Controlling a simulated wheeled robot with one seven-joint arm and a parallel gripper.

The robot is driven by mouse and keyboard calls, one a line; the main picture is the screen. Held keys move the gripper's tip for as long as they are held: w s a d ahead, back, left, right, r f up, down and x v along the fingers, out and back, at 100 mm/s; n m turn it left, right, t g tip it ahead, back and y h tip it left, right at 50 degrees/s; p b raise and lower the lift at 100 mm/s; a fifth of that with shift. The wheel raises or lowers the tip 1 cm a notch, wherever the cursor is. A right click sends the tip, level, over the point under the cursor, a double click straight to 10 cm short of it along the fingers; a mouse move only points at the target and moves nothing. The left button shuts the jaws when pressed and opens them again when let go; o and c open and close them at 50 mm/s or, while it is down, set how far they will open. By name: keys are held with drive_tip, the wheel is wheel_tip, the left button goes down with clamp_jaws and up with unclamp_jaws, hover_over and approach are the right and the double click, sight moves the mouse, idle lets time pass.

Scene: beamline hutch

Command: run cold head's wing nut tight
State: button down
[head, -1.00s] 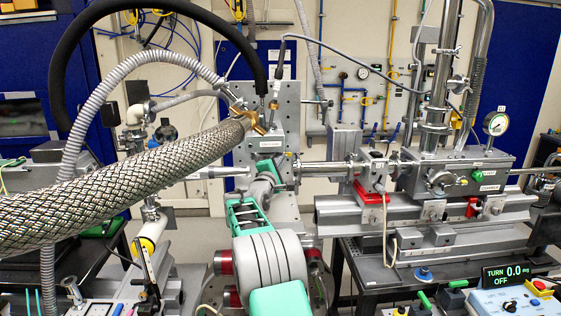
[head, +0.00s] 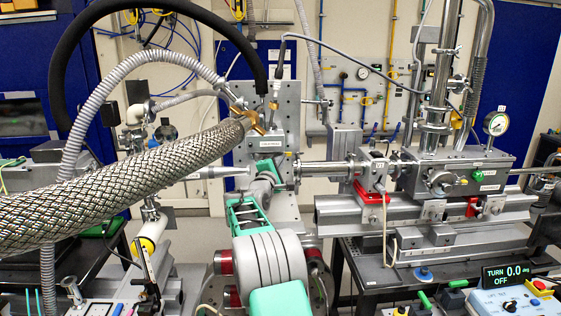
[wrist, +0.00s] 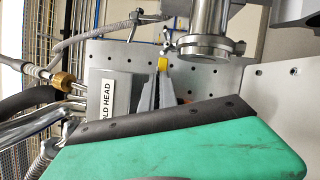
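The cold head, a grey box with a white label, shows in the wrist view (wrist: 108,95) at left of centre and in the head view (head: 275,143) beyond my arm. In the wrist view a round steel flange with a clamp (wrist: 205,47) is at the top, with small metal hardware at its left side. The gap between the tips is not clear.
A steel beam pipe (head: 325,170) runs right. A display (head: 507,275) reads TURN 0.0 deg, OFF.

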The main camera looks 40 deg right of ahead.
drive_tip(key=shift+m, duration=0.3)
drive_tip(key=shift+r+m+g+y+b, duration=0.15)
drive_tip(key=shift+m+g+y+b, duration=0.3)
drive_tip(key=shift+m, duration=1.05)
drive_tip(key=shift+r+m+g+y+b, duration=0.2)
drive_tip(key=shift+m+y+b, duration=0.3)
drive_tip(key=shift+m, duration=1)
drive_tip(key=c, duration=1.7)
unclamp_jaws()
drive_tip(key=shift+d, duration=0.1)
drive_tip(key=shift+c, duration=0.2)
drive_tip(key=shift+o, duration=0.5)
drive_tip(key=shift+r, duration=0.1)
